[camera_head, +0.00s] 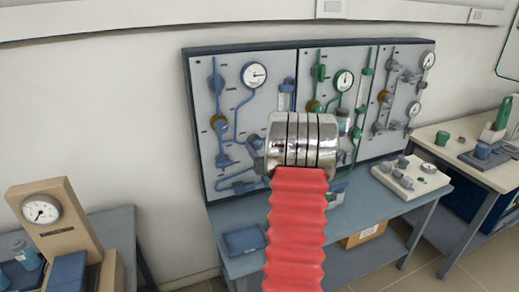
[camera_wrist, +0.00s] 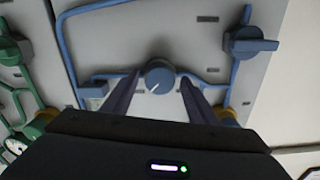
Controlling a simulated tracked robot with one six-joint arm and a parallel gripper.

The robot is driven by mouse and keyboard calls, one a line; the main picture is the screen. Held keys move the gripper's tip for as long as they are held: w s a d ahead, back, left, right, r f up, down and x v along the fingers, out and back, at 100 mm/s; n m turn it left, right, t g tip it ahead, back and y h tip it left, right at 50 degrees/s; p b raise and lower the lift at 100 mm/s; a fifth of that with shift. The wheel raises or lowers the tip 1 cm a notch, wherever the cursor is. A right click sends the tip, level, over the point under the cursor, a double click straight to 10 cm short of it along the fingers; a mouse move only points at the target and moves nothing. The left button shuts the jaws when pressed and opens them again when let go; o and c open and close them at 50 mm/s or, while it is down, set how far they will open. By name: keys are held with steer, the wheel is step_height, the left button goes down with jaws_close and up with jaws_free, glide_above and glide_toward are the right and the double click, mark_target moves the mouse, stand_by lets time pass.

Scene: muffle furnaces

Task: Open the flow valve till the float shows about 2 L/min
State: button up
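In the wrist view a round blue knob (camera_wrist: 158,77) with a white pointer line sits on the light panel. The line points to the lower left. My gripper (camera_wrist: 159,86) is open, with one dark finger on each side of the knob and gaps visible beside it. I cannot tell how deep the fingers reach along it. In the head view my red sleeve and metal wrist cover the knob and most of the gripper. A clear flow tube (camera_head: 285,98) on the blue-piped panel shows above my wrist. Its float is too small to read.
A pressure gauge (camera_head: 254,75) and blue pipes are left of the tube; green-piped fittings (camera_head: 319,73) are right of it. In the wrist view a blue valve handle (camera_wrist: 250,43) is at upper right. The bench (camera_head: 235,268) below holds a blue tray (camera_head: 244,240).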

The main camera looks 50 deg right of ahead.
steer(key=c, duration=0.9)
steer(key=shift+c, duration=0.2)
steer(key=shift+m, duration=0.8)
steer(key=shift+s, duration=0.1)
steer(key=o, duration=1)
steer(key=shift+o, duration=0.2)
